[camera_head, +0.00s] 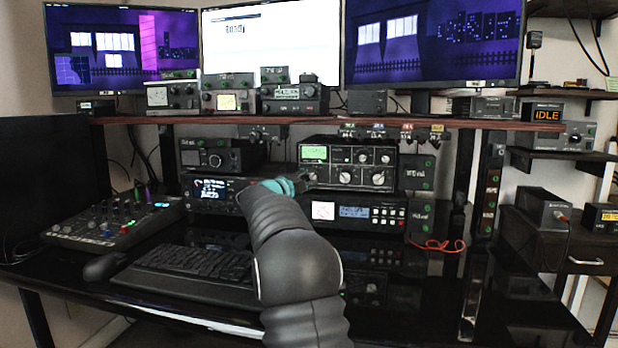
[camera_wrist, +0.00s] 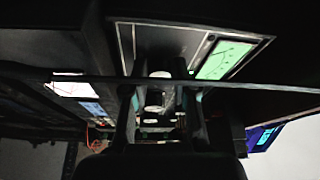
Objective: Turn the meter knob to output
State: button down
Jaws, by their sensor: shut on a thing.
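The tuner (camera_head: 350,153) stands on the desk's equipment stack, with a lit green meter at its upper left and large light-faced knobs along its lower front. My gripper (camera_head: 297,183) reaches its lower left front, mostly hidden behind my arm. In the wrist view, my gripper's two fingers (camera_wrist: 160,98) stand on either side of a light-capped knob (camera_wrist: 154,100), close to the tuner's front, and are shut on it. The green meter (camera_wrist: 224,60) shows beside them. The knob's label and pointer are too dark to read.
A radio with a blue display (camera_head: 355,214) sits directly below the tuner, and another radio (camera_head: 210,190) stands left of my gripper. A shelf (camera_head: 290,119) runs above. A keyboard (camera_head: 190,266) and mixer (camera_head: 115,218) lie at the left. The desk's right front is mostly clear.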

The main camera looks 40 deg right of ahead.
dwell(0.3)
jog(key=c, duration=0.9)
grip_release()
jog(key=shift+a, duration=0.1)
jog(key=v, duration=1.2)
jog(key=shift+r, duration=0.1)
